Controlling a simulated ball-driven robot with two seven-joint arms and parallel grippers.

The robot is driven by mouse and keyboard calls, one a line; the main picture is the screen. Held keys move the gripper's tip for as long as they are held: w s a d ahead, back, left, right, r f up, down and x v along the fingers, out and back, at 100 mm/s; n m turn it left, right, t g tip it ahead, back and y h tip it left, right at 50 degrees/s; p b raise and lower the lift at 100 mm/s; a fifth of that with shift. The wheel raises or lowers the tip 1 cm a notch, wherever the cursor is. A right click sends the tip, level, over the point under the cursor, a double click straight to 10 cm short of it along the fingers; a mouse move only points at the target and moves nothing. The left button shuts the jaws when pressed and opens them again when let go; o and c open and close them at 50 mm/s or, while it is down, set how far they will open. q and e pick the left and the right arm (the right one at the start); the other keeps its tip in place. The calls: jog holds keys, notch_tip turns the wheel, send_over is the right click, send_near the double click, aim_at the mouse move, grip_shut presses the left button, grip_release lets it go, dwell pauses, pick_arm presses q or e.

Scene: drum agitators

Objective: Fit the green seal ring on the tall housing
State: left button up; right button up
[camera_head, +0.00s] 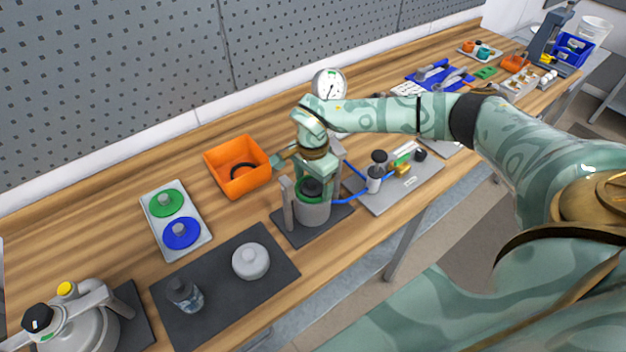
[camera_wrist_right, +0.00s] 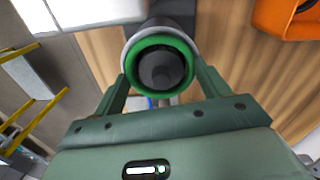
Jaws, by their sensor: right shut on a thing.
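The tall housing is a grey cylinder (camera_head: 314,213) with a dark core, on a dark mat at the bench's middle, with a grey upright beside it. The green seal ring (camera_wrist_right: 130,70) surrounds the dark core in the right wrist view, with a pale rim just outside it. In the head view only a bit of the ring (camera_head: 301,192) shows. My right gripper (camera_head: 315,180) is over the housing's top, its fingers on both sides of the ring and shut on it. I cannot tell whether the ring is fully seated. My left gripper is not in view.
An orange bin (camera_head: 222,178) with a black ring inside stands behind left. A tray (camera_head: 155,222) holds a green and a blue lid. A dark mat (camera_head: 215,298) carries a jar and a grey lidded pot. A plate with valves and blue hose (camera_head: 405,190) lies close right. A gauge stands behind.

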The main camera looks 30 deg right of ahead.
jog(key=o, duration=0.7)
jog(key=shift+f, duration=0.1)
jog(key=o, duration=0.3)
jog(key=shift+s, duration=0.15)
jog(key=shift+o, duration=0.2)
jog(key=shift+w, duration=0.25)
jog(key=shift+r, duration=0.3)
notch_tip(320, 180, up, 16)
jog(key=shift+f, duration=0.15)
